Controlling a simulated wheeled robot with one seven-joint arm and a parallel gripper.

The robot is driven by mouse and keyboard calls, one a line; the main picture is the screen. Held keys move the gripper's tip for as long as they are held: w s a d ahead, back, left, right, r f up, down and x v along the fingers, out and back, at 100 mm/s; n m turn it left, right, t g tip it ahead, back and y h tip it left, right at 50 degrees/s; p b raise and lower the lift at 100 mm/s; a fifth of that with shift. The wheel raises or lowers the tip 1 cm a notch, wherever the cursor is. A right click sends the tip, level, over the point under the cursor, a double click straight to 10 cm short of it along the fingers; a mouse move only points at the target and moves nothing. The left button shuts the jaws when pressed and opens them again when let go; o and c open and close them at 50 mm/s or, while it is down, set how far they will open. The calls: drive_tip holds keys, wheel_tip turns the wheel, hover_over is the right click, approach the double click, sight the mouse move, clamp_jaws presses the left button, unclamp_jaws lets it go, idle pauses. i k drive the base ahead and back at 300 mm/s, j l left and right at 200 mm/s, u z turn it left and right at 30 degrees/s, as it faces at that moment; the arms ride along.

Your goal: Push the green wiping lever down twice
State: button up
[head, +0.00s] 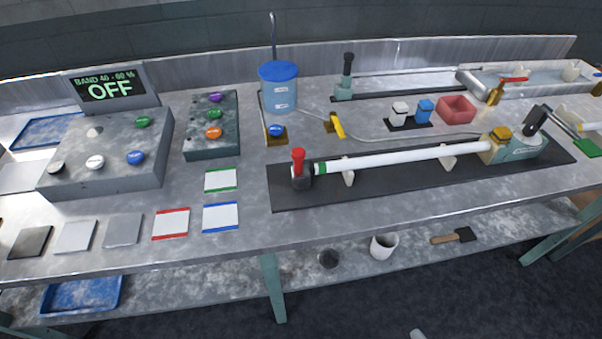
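A green flat paddle-like piece (588,147) is at the far right of the bench, at the lower end of a thin metal rod (562,124). It is the clearest green lever-like part in view, but I cannot tell for sure that it is the wiping lever. A black lever (535,120) stands tilted beside it, on the pale green block (518,148) at the right end of the long white tube (400,158). My gripper is not recognisable in the head view.
The tube lies on supports over a dark base (400,185), with a red-knobbed clamp (299,170) at its left end. A blue-lidded container (279,92), a red box (456,110) and a tray (530,82) are nearby. The display (110,88) reads OFF.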

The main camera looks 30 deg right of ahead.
sight(589, 148)
drive_tip(key=z, duration=1.6)
